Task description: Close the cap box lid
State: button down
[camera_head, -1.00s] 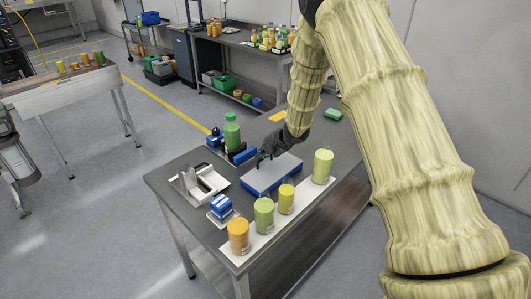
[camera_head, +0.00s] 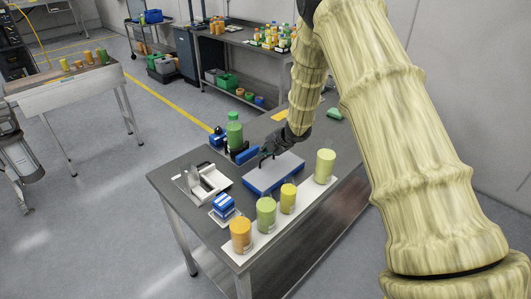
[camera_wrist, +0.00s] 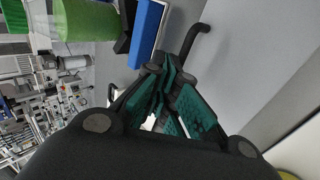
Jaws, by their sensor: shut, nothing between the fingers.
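A low blue box with a flat grey top (camera_head: 275,172) lies on the dark workbench; I take it for the cap box. Its grey top looks level, but I cannot tell whether it is fully seated. My gripper (camera_head: 265,153) is at the box's far left edge, fingers shut and empty. In the wrist view my gripper (camera_wrist: 163,105) has its green-padded fingers together. Beside them is a dark hooked bar (camera_wrist: 191,38), in front of a plain grey surface (camera_wrist: 255,50). I cannot tell whether the fingers touch the bar.
A green bottle (camera_head: 234,130) and a blue block (camera_head: 246,155) stand left of my gripper. A white tray with a raised metal plate (camera_head: 192,174) and a blue-and-white block (camera_head: 223,205) are nearer. Several orange, green and yellow jars (camera_head: 266,214) line a white strip in front.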

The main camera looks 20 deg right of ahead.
notch_tip(320, 180, up, 3)
jog(key=p, duration=0.2)
notch_tip(320, 180, up, 10)
jog(key=b, duration=0.2)
send_over(266, 167)
jog(key=s+d, duration=0.1)
jog(key=shift+s+d+f, duration=0.1)
jog(key=shift+s+d, duration=0.05)
jog(key=shift+s, duration=0.05)
